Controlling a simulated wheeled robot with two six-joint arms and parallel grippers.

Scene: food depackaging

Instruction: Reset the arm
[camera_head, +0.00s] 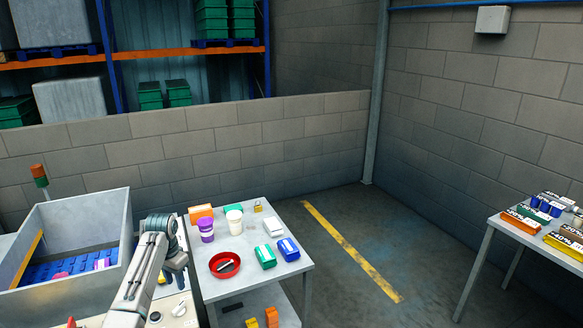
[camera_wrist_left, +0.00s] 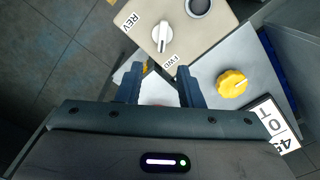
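My left arm comes up from the bottom left in the head view, and its gripper (camera_head: 175,270) hangs over the control panel between the grey bin and the small table. The gripper appears apart from both. My right gripper is in neither view.
A grey bin (camera_head: 90,215) with a blue conveyor stands at the left. The small table (camera_head: 215,288) holds a red bowl (camera_head: 224,265), cups, cartons and coloured packs. Another table (camera_head: 488,228) with packs is at the far right. The floor between the tables is clear.

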